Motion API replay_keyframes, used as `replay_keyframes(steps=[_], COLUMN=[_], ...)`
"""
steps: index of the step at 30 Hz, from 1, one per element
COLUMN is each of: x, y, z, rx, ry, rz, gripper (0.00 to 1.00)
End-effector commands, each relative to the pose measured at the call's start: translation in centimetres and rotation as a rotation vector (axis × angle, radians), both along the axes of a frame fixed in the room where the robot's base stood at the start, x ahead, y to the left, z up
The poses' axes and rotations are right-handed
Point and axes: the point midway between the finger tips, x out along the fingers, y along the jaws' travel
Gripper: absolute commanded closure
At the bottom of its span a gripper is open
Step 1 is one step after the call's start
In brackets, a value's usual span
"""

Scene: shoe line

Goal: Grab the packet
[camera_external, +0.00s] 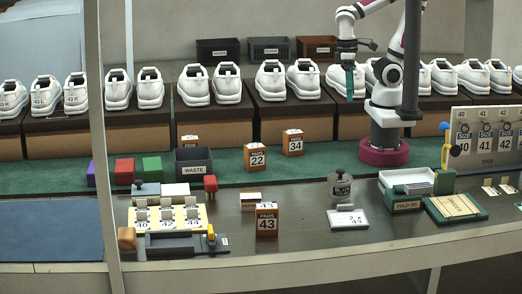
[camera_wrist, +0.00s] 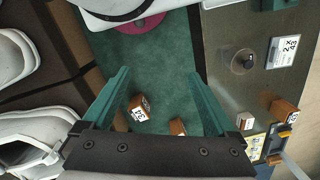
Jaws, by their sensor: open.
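Several small orange-and-white pad packets are in view. In the external view, packet 22 (camera_external: 254,157) and packet 34 (camera_external: 293,143) stand on the green strip. Packet 43 (camera_external: 266,220) stands on the grey table front, with another packet (camera_external: 250,199) just behind it. My gripper (camera_external: 350,97) hangs high at the back right, above the shoe row. In the wrist view my gripper (camera_wrist: 158,73) is open and empty; a packet (camera_wrist: 139,107) and a second packet (camera_wrist: 178,127) lie below, between its teal fingers.
White shoes (camera_external: 225,85) stand on boxes along the back. A waste bin (camera_external: 194,164) and coloured blocks (camera_external: 124,171) are left of the packets. A stamp (camera_external: 340,188), card (camera_external: 347,219) and folding jig (camera_external: 406,190) are to the right. The green strip right of packet 34 is clear.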

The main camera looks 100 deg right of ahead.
Motion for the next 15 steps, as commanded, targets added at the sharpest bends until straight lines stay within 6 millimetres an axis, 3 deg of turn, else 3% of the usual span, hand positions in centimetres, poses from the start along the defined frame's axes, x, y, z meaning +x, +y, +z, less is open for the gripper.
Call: replay_keyframes(steps=[2, 4, 5, 7, 8, 9, 11, 12, 15], x=[1.9, 6.1, 8.5, 14.9, 17.6, 20.8, 23.9, 24.9, 24.6], y=[-2.2, -3.9, -4.0, -1.9, 0.1, 3.7, 10.3, 14.8, 23.0], z=[-0.8, -1.5, -1.7, -2.7, -3.3, -4.5, -6.9, -8.7, -12.5], rx=[-0.178, -0.403, -0.504, -0.748, -0.855, -0.997, -1.204, -1.332, -1.57], ry=[0.081, 0.161, 0.191, 0.255, 0.28, 0.307, 0.335, 0.345, 0.351], rz=[0.294, 0.686, 0.872, 1.322, 1.52, 1.778, 2.135, 2.34, 2.685], gripper=[0.07, 0.07, 0.07, 0.07, 0.07, 0.07, 0.07, 0.07, 0.07])
